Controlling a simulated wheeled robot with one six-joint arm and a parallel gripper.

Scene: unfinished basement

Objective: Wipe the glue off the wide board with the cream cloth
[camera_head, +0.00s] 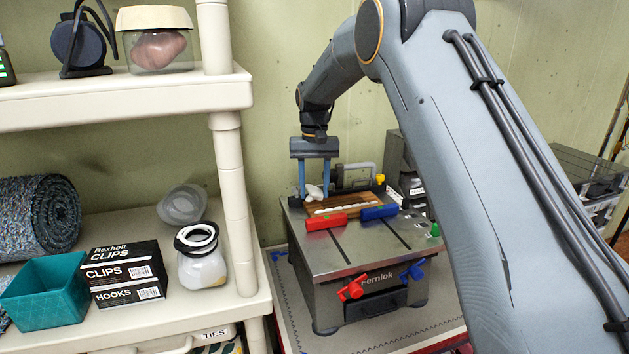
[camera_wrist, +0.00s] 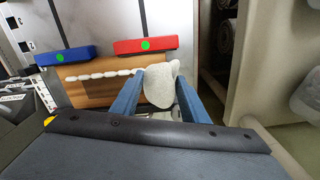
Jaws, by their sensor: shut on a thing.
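The wide board (camera_head: 349,201) is brown wood and lies flat on the metal top of the bench tool; it also shows in the wrist view (camera_wrist: 84,92). A beaded white line of glue (camera_head: 345,209) runs along it, clear in the wrist view (camera_wrist: 98,76). My gripper (camera_head: 314,195) points down and is shut on the bunched cream cloth (camera_wrist: 160,84), which sits between the two blue fingers. The cloth is at one end of the glue line, by the board's edge. I cannot tell whether it touches the board.
A red block (camera_head: 325,222) and a blue block (camera_head: 380,212) lie along the board's near edge. The bench tool (camera_head: 370,250) has red and blue knobs in front. A cream shelf (camera_head: 235,284) with boxes, a teal bin and jars stands at left.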

